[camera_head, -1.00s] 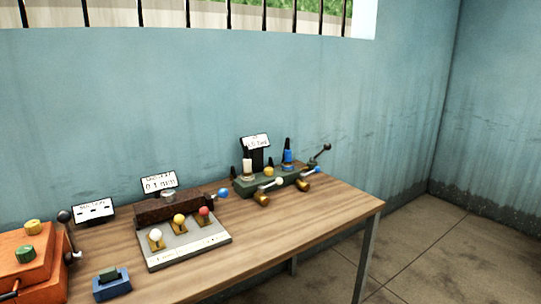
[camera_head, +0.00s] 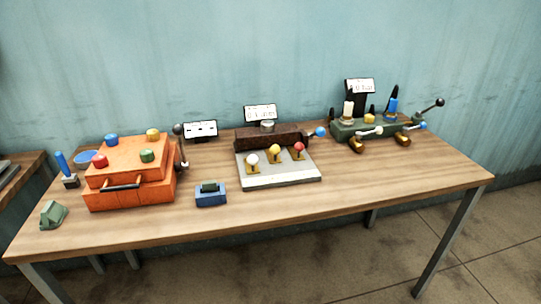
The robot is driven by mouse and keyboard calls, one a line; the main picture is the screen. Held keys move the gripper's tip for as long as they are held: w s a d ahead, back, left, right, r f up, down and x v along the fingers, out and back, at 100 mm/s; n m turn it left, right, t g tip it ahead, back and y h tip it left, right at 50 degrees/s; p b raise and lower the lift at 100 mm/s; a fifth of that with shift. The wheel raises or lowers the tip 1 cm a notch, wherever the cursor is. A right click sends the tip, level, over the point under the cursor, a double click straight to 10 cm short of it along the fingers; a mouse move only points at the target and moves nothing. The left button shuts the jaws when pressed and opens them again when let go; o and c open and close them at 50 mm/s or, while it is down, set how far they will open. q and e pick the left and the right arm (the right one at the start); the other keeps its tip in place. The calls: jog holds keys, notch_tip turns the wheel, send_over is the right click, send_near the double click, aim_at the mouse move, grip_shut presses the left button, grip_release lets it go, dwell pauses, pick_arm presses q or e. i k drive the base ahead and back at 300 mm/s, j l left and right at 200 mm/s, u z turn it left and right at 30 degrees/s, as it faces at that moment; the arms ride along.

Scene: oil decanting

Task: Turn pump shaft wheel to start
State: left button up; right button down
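No part labelled as a pump shaft wheel can be made out. A green device (camera_head: 372,128) stands at the table's right end, with a white and a blue upright bottle-like part, brass fittings with ball-ended levers, and a black-knobbed crank (camera_head: 430,108) on its right. An orange box (camera_head: 130,188) at the left has several coloured knobs on top and a black-knobbed lever (camera_head: 180,146) at its right side. A dark brown block (camera_head: 262,139) in the middle has a blue-knobbed handle (camera_head: 319,132) on its right. Neither gripper is in view.
A grey panel (camera_head: 280,181) with white, yellow and red knobs lies mid-table. Another table (camera_head: 22,180) stands at left.

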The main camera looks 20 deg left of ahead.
aim_at(266, 126)
jog(key=i+j+z, duration=0.15)
jog(key=j, duration=0.25)
jog(key=i+j+z, duration=0.2)
jog(key=j, duration=0.15)
jog(key=j+z, duration=0.15)
jog(key=j, duration=0.25)
